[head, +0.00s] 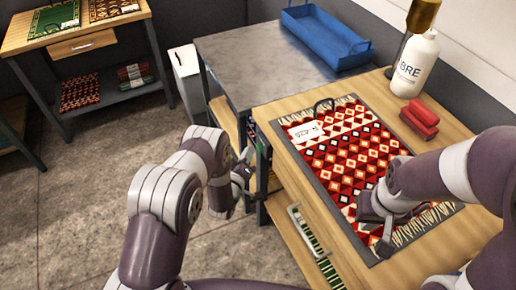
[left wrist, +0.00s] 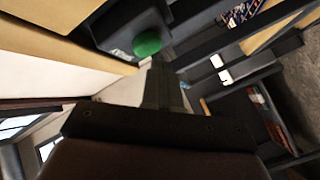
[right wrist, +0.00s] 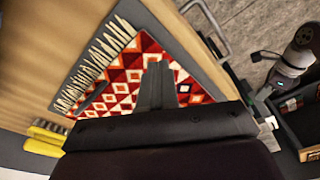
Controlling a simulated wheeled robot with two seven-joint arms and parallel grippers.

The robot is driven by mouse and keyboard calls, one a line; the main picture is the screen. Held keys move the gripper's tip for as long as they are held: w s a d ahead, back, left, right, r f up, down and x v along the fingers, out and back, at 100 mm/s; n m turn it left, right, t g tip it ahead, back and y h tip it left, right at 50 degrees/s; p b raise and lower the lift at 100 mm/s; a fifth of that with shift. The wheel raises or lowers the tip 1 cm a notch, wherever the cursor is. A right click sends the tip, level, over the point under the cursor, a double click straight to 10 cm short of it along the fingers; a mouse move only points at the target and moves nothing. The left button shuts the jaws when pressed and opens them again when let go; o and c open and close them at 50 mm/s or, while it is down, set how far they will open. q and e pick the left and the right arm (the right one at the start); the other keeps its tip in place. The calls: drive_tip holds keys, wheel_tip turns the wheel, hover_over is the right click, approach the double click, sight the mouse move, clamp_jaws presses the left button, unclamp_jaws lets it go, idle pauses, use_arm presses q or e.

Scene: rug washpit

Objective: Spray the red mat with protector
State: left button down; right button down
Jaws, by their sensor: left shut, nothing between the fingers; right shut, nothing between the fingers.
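The red mat (head: 345,150), with a diamond pattern and white fringes, lies flat on a grey board on the wooden bench. A white paper tag (head: 305,131) lies on its far left corner. A white bottle (head: 414,66) with lettering ending in "BRE" stands upright at the bench's back; whether it is the protector I cannot tell. My right gripper (head: 382,238) is shut and empty above the mat's near part; its fingers (right wrist: 156,85) show over the mat (right wrist: 130,75) in the right wrist view. My left gripper (head: 247,178) is shut and empty beside the bench's left edge, away from the bottle.
Two red blocks (head: 420,118) lie right of the mat. A blue tray (head: 325,38) sits on the grey table (head: 250,60) beyond. A far wooden shelf (head: 75,40) holds rugs. Floor (head: 70,200) is clear at left.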

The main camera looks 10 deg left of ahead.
use_arm(q)
drive_tip(key=shift+w+d, duration=0.15)
drive_tip(key=shift+d, duration=0.1)
use_arm(e)
drive_tip(key=shift+f, duration=0.15)
use_arm(q)
drive_tip(key=shift+w+d+b, duration=0.3)
drive_tip(key=shift+d, duration=0.15)
use_arm(e)
drive_tip(key=shift+f, duration=0.2)
idle(1.8)
use_arm(q)
drive_tip(key=shift+s+a, duration=0.55)
drive_tip(key=shift+a, duration=0.25)
use_arm(e)
drive_tip(key=shift+r, duration=0.2)
drive_tip(key=shift+r+p, duration=0.45)
drive_tip(key=shift+p, duration=0.2)
use_arm(q)
drive_tip(key=s+a, duration=0.2)
drive_tip(key=a, duration=0.2)
drive_tip(key=shift+s+a, duration=0.1)
drive_tip(key=shift+s, duration=0.3)
